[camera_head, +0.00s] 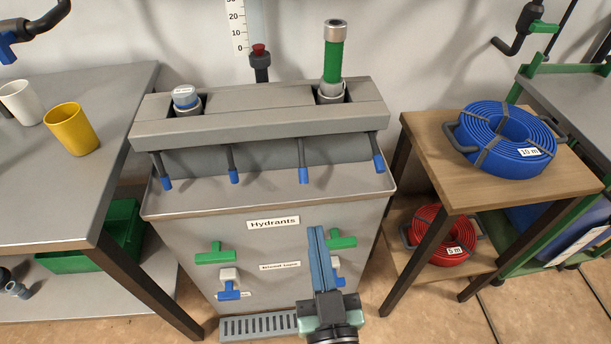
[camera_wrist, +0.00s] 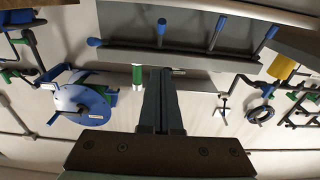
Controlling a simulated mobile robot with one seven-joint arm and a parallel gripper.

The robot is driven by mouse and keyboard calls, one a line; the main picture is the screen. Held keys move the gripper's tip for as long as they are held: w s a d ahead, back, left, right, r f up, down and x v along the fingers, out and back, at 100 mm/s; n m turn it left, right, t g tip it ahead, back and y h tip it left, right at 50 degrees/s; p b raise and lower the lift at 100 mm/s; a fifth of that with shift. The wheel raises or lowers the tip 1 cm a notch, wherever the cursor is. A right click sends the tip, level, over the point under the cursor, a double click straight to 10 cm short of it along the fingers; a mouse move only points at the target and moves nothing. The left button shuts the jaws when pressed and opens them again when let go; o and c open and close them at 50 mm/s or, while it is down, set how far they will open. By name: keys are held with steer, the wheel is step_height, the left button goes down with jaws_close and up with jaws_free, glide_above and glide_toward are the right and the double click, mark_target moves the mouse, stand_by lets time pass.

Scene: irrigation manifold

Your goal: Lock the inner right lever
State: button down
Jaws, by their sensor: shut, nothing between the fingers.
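The inner right lever (camera_head: 303,160) is a dark rod with a blue tip. It hangs down and forward from the grey manifold block (camera_head: 260,126), third from the left in a row of several similar levers. It also shows in the wrist view (camera_wrist: 161,28), near the top, just beyond my fingers. My gripper (camera_head: 316,230) is shut and empty, its long fingers together. In the head view its tips lie below the lever's blue tip and slightly right, apart from it in the picture. The gripper also shows in the wrist view (camera_wrist: 160,72).
The outer right lever (camera_head: 377,153) and inner left lever (camera_head: 233,165) flank it. The cabinet front (camera_head: 270,250) carries green and blue handles, partly behind my gripper. A wooden table (camera_head: 410,125) with a blue hose coil (camera_head: 505,138) stands right. A yellow cup (camera_head: 71,129) is left.

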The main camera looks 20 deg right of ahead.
steer(key=shift+f+b+x, duration=0.4)
steer(key=shift+f+x, duration=0.1)
steer(key=shift+x, duration=1.55)
steer(key=shift+f+b+x, duration=0.45)
steer(key=shift+x, duration=1.6)
steer(key=shift+f+b+x, duration=0.4)
steer(key=shift+f+x, duration=0.1)
steer(key=shift+x, duration=1.55)
steer(key=shift+w, duration=0.1)
steer(key=shift+f+b, duration=0.1)
steer(key=shift+b, duration=0.2)
